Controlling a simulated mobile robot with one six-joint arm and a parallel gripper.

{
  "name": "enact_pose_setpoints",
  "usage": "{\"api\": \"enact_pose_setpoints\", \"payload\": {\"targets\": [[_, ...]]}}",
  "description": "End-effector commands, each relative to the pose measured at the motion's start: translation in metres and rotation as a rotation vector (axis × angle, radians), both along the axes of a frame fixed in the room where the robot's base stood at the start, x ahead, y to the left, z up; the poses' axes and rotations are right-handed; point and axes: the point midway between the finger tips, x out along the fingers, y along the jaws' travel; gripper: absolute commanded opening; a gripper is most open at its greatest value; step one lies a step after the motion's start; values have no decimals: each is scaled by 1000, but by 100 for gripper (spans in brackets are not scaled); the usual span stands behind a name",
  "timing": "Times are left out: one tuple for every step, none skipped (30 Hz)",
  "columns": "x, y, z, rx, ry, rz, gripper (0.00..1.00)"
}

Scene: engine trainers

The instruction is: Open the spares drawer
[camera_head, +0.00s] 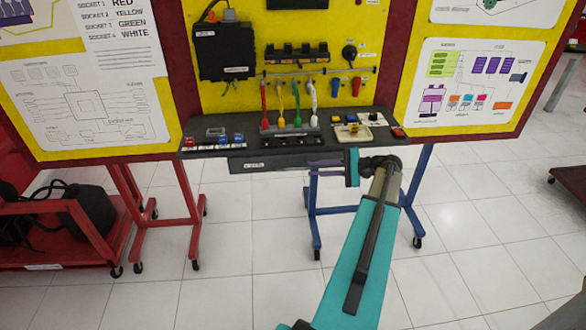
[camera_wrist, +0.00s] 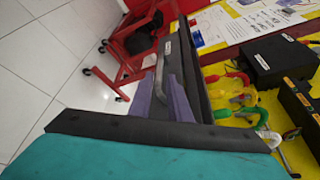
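The spares drawer (camera_head: 285,164) is a dark, labelled front under the right-centre of the black shelf. It looks shut, though the view is steep. In the wrist view its dark front (camera_wrist: 172,64) shows with a white label and a grey bar handle (camera_wrist: 159,88). My gripper (camera_head: 334,162) is at the drawer's right end, just below the shelf edge. In the wrist view my gripper's two purple fingers (camera_wrist: 163,98) stand apart, one on each side of the handle. I see no clear contact with the handle. My arm partly hides the drawer's right end.
The black shelf (camera_head: 222,148) above carries small parts and red, yellow, green and white plug leads (camera_head: 297,105). Blue legs (camera_head: 316,215) and red legs (camera_head: 184,215) stand below. A red cart (camera_head: 60,235) is at left. The tiled floor in front is clear.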

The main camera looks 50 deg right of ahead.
Motion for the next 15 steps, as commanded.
{"api": "enact_pose_setpoints", "payload": {"targets": [[7, 6, 0, 1, 0, 2, 17], [11, 8, -1, 1, 0, 2, 17], [15, 10, -3, 1, 1, 2, 17], [19, 13, -4, 1, 1, 2, 17], [23, 15, -5, 1, 1, 2, 17], [27, 18, -6, 1, 1, 2, 17], [31, 20, -7, 1, 1, 2, 17], [34, 22, -8, 1, 1, 2, 17], [39, 25, -9, 2, 0, 1, 17], [43, 27, -10, 2, 0, 1, 17], [46, 29, -10, 2, 0, 1, 17], [51, 32, -12, 2, 0, 1, 17], [54, 34, -13, 2, 0, 1, 17], [57, 36, -14, 2, 0, 1, 17], [61, 38, -15, 2, 0, 1, 17]]}}
